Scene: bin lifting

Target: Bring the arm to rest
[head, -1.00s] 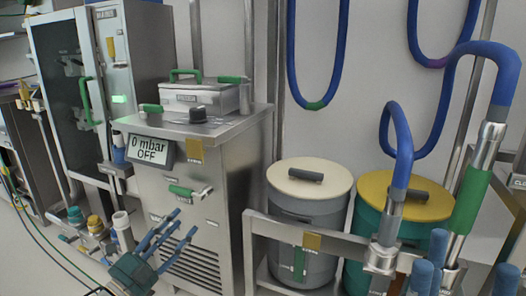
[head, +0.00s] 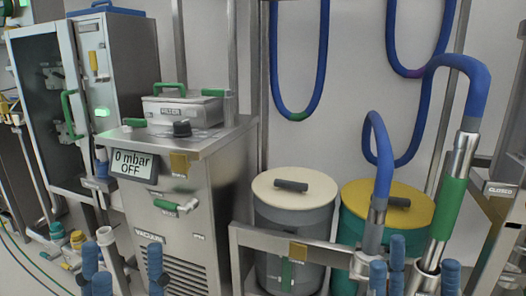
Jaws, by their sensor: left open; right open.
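My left gripper (head: 122,264) shows at the bottom left of the head view. My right gripper (head: 422,268) shows at the bottom right, fingers up and spread, in front of the steel rail and the lower end of a hose. I see nothing held in it. The palms of both grippers and most of both arms are below the picture edge.
A grey bin with a cream lid (head: 295,188) and a green bin with a yellow lid (head: 412,212) stand behind a steel rail (head: 270,239). The vacuum cabinet (head: 175,225) reads "0 mbar OFF". A blue hose (head: 473,82) bends down at right. A glass-door cabinet (head: 50,110) stands at left.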

